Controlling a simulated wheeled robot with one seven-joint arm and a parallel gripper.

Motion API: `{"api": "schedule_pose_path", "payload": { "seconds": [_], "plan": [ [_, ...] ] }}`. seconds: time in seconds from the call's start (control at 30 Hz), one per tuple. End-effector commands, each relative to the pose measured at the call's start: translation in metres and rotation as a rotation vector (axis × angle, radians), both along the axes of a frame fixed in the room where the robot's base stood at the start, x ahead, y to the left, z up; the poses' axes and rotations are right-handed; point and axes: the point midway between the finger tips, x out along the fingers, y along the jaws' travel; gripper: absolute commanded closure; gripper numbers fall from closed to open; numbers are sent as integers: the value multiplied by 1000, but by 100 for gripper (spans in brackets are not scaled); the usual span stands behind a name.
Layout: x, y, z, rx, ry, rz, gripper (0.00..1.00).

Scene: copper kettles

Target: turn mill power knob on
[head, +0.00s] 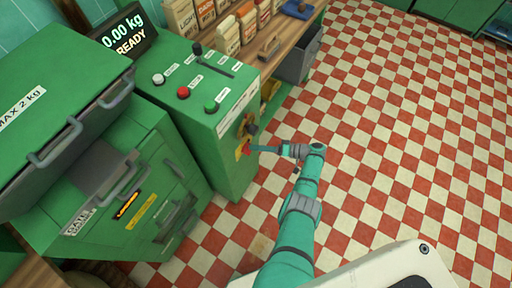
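A green machine cabinet (215,150) stands left of centre. On its right-hand face, low down, a small red knob (244,149) sits on a yellow plate. A dark knob (252,129) sticks out just above it. I cannot read a label that says which is the mill power knob. My teal arm reaches up from the bottom, and my gripper (255,149) is right at the red knob. The fingers are too small to tell whether they touch it, or whether they are open or shut.
The cabinet top carries white (158,79), red (183,92) and green (211,107) buttons and a black-knobbed lever (198,49). A display (126,35) reads "0.00 kg READY". A wooden counter (285,42) holds several bags. The checkered floor (410,130) at right is clear.

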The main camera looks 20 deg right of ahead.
Motion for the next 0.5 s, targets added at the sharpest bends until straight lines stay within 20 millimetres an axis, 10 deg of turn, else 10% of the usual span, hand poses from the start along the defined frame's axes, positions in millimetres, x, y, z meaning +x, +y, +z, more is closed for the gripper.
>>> {"api": "schedule_pose_path", "payload": {
  "seconds": [0.5],
  "plan": [
    [-45,-73,17,1,0,-4,66]
  ]
}}
